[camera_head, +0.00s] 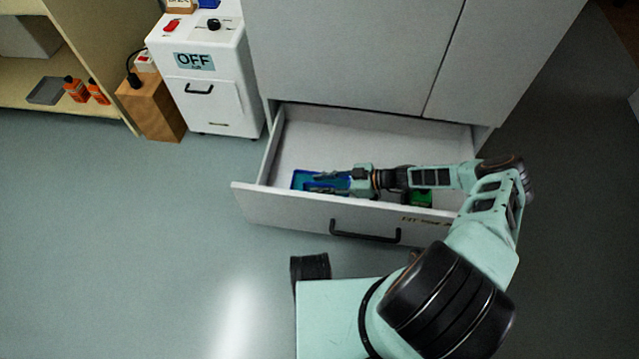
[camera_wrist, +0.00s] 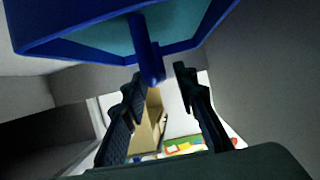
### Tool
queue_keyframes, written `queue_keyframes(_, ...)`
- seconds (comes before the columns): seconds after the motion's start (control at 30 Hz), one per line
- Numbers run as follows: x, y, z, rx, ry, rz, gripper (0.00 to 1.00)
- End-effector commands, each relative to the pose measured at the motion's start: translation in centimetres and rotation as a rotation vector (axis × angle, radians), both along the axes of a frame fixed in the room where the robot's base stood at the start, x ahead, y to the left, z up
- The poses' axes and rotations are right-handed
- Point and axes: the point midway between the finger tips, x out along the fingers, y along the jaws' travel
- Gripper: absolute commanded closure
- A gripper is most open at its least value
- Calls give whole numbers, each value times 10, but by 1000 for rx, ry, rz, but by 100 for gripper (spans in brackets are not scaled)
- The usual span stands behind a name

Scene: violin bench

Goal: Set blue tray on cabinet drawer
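The blue tray (camera_head: 300,178) is inside the open cabinet drawer (camera_head: 300,130), near its front left corner. In the wrist view the tray (camera_wrist: 85,38) fills the top, with a blue bar extending down from it between my fingertips. My gripper (camera_head: 316,183) reaches in from the right, low over the tray, and covers part of it. In the wrist view the fingers (camera_wrist: 160,78) are apart. The bar is close to the left finger, and a gap shows beside the right finger. Whether the tray rests fully on the drawer floor is hard to tell.
A green object (camera_head: 420,198) lies in the drawer's right part, partly behind my arm. The drawer front has a black handle (camera_head: 365,236). A white machine marked OFF (camera_head: 205,75), a wooden box (camera_head: 152,106) and a shelf with orange bottles (camera_head: 76,89) stand left. The drawer's rear floor is clear.

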Motion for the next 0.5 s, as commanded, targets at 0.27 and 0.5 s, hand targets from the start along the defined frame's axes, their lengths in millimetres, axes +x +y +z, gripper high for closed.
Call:
queue_keyframes(0.27,-10,-56,25,-3,0,-5,73)
queue_keyframes(0.5,-18,-93,40,-2,0,-3,73)
